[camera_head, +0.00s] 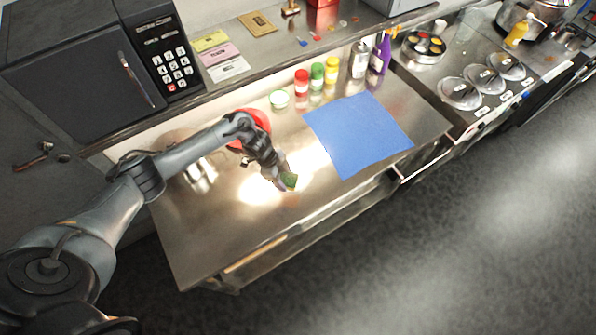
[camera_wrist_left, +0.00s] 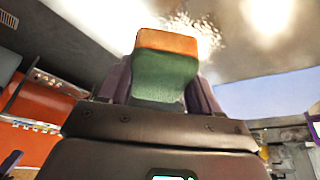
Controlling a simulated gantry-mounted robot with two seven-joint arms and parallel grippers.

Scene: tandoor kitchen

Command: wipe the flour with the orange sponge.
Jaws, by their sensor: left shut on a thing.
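My left gripper (camera_head: 284,183) is low over the middle of the steel counter (camera_head: 215,240), in front of a red bowl-like object. It is shut on the sponge, which shows as a small green piece in the head view (camera_head: 290,180). In the left wrist view the sponge has an orange layer (camera_wrist_left: 167,42) and a green layer, between the gripper's fingers (camera_wrist_left: 163,85). I cannot tell whether the sponge touches the counter. Bright patches lie around it; I cannot tell flour from glare there. My right gripper is not in view.
A blue cloth (camera_head: 358,135) lies flat to the right. The red object (camera_head: 257,122) is partly hidden behind my left arm. Red, green and yellow jars (camera_head: 317,77), a can and a purple bottle (camera_head: 380,54) line the back. The counter's front left is clear.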

